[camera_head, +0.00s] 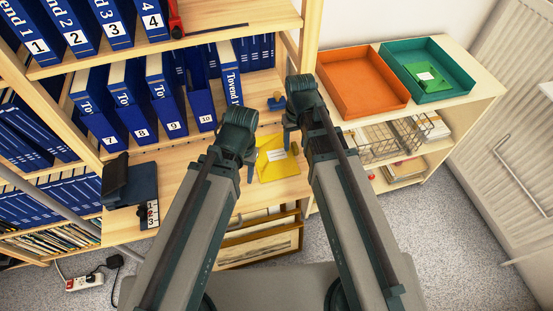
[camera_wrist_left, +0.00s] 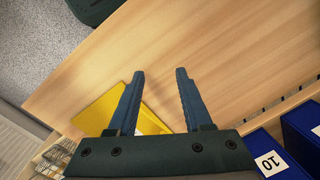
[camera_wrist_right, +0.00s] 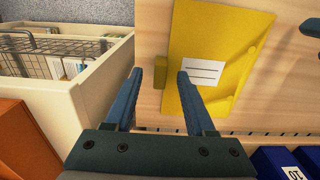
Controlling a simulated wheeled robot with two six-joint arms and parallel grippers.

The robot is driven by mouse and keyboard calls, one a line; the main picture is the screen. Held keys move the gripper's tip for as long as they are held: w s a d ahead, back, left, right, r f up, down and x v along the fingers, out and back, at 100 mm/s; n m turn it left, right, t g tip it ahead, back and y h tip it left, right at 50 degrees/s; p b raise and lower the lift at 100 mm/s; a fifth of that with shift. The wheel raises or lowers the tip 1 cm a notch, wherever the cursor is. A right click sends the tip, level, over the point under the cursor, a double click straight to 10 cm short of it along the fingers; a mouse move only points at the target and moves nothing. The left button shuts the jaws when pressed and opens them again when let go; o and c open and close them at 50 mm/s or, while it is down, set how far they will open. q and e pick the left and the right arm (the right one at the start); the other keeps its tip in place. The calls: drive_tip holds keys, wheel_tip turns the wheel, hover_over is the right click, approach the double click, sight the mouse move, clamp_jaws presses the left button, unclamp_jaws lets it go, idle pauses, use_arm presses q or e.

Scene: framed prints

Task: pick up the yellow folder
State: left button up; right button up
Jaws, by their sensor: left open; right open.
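The yellow folder (camera_head: 277,162) lies flat on the wooden desk surface, with a white label on it, between my two grippers in the head view. My left gripper (camera_head: 247,165) is open and empty, to the left of the folder; in the left wrist view the folder (camera_wrist_left: 105,112) shows partly behind one finger. My right gripper (camera_head: 291,135) is open and empty at the folder's far right. In the right wrist view the folder (camera_wrist_right: 208,55) fills the upper middle, one finger overlapping it in the picture. Whether the finger touches it I cannot tell.
Blue numbered binders (camera_head: 168,95) fill the shelves at the left and back. An orange tray (camera_head: 362,80) and a green tray (camera_head: 440,52) stand on the cabinet at right. A dark stapler-like object (camera_head: 130,185) is at left.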

use_arm(q)
drive_tip(key=shift+f, duration=0.1)
use_arm(e)
drive_tip(key=shift+c, duration=0.2)
drive_tip(key=shift+f, duration=0.1)
clamp_jaws()
drive_tip(key=shift+r, duration=0.2)
use_arm(q)
wheel_tip(320, 180, up, 10)
drive_tip(key=p, duration=1)
use_arm(e)
wheel_tip(320, 180, up, 10)
drive_tip(key=shift+f, duration=0.15)
